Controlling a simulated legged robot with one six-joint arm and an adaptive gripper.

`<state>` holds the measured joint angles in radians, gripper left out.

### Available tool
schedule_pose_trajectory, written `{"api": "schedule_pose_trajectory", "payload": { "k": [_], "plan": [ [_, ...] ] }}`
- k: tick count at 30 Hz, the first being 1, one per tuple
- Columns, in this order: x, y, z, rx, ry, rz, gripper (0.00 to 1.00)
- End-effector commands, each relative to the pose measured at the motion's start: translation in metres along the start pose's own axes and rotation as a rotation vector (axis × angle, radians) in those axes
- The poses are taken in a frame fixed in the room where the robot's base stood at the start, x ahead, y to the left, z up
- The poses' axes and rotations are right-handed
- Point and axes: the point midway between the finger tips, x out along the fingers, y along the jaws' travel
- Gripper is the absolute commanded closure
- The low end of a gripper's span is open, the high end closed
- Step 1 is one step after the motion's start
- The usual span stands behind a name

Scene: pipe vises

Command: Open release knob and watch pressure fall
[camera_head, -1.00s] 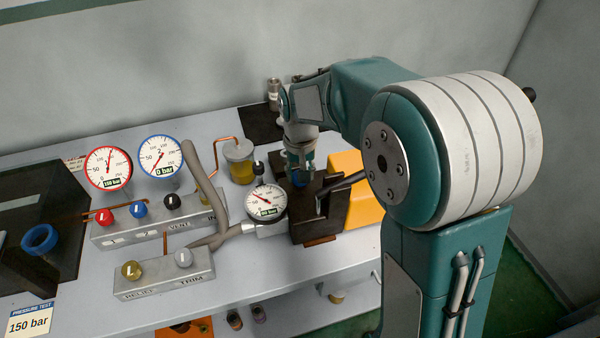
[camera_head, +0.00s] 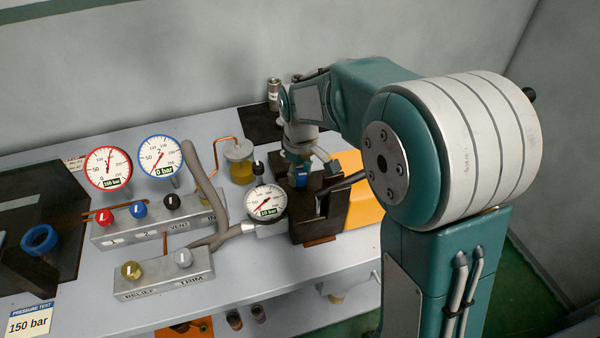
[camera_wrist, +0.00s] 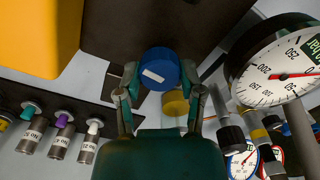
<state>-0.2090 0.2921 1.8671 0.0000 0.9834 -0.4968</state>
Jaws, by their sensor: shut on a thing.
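My gripper (camera_head: 301,180) points down at the dark pump block (camera_head: 331,213) and is shut on the blue release knob (camera_head: 302,178). In the wrist view the knob (camera_wrist: 161,69) is round with a white mark on its top, and my gripper's fingers (camera_wrist: 160,84) stand on either side of it. The pump gauge (camera_head: 265,203), white-faced with a black rim, is just left of the block. Its needle points to the lower left and its label appears to read 10 bar. The same gauge fills the wrist view's right side (camera_wrist: 283,62).
A red gauge (camera_head: 108,168) reading about 150 bar and a blue gauge (camera_head: 160,157) at 0 bar stand over a valve manifold (camera_head: 155,230). A relief and trim block (camera_head: 165,272) is in front.

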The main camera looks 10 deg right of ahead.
Motion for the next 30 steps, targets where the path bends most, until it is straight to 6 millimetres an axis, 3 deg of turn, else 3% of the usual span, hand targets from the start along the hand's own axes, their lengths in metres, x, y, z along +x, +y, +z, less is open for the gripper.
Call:
{"api": "schedule_pose_trajectory", "payload": {
  "k": [15,16,18,30],
  "plan": [
    [-0.0008,0.0007,-0.0020,-0.020,0.007,0.003,0.98],
    [-0.0008,0.0007,-0.0020,-0.020,0.007,0.003,0.41],
    [-0.0008,0.0006,-0.0019,-0.020,0.007,0.003,0.16],
    [-0.0012,0.0003,-0.0006,-0.020,0.002,0.001,0.16]
  ]
}}
